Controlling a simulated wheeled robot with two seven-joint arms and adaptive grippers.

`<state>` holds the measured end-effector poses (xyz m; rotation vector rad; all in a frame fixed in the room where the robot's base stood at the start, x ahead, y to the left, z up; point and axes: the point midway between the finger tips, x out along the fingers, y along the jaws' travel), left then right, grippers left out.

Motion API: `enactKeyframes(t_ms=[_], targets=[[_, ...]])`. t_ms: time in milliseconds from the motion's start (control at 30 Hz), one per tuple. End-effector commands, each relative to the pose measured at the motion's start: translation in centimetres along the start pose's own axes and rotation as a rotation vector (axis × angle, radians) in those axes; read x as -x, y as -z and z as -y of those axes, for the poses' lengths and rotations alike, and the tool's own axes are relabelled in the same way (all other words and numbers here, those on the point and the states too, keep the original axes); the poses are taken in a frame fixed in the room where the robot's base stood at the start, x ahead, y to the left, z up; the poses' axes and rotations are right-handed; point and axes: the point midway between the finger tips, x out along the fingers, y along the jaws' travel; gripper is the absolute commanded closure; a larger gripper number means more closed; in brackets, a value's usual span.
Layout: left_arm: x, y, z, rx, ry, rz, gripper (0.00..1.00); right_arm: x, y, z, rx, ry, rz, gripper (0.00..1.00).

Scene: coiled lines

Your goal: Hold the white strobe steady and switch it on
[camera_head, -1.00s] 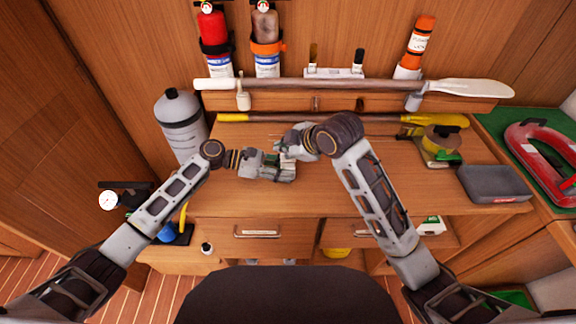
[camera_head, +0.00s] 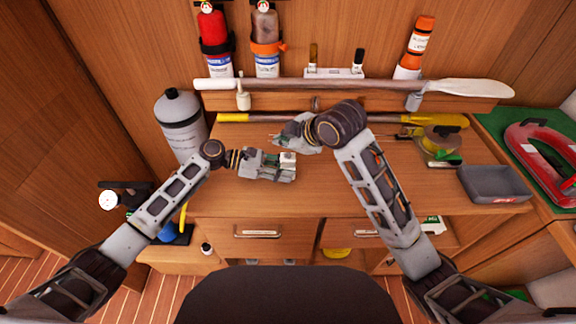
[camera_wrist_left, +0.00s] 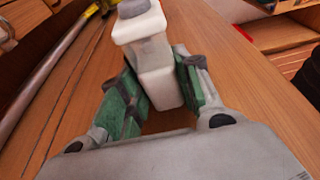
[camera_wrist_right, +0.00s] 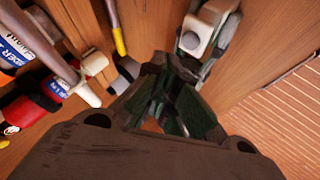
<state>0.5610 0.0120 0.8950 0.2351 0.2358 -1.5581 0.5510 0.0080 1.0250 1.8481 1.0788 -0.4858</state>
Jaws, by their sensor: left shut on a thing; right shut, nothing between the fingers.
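The white strobe (camera_wrist_left: 158,66) stands between the green-padded fingers of my left gripper (camera_wrist_left: 162,90), which is shut on it. In the head view the strobe's pale top (camera_head: 287,158) shows at the tip of my left gripper (camera_head: 284,168), over the bench; most of its body is hidden there. My right gripper (camera_head: 279,139) is shut and empty, just behind the strobe and apart from it. In the right wrist view the strobe's top with a round grey button (camera_wrist_right: 191,40) shows beyond my shut right fingers (camera_wrist_right: 170,78). I cannot tell whether the strobe is lit.
A yellow-handled pole (camera_head: 375,119) and a white paddle (camera_head: 330,85) lie along the back. A grey cylinder (camera_head: 181,122) stands at the left. A grey tray (camera_head: 497,197) and a tape roll (camera_head: 437,141) are at the right. The bench's front middle (camera_head: 320,198) is clear.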

Motion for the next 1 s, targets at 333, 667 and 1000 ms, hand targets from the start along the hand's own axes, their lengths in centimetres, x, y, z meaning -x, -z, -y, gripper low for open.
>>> enactKeyframes(t_ms=[333,667,1000], targets=[[0.0,0.0,0.0,0.000,0.000,0.000,0.80,1.5,1.1,-1.1,0.001,-0.002,0.000,1.00],[0.0,0.0,0.0,0.000,0.000,0.000,0.80,2.8,2.1,-2.1,0.000,-0.003,0.000,1.00],[0.0,0.0,0.0,0.000,0.000,0.000,0.80,3.1,2.3,-2.3,0.000,0.000,0.000,1.00]])
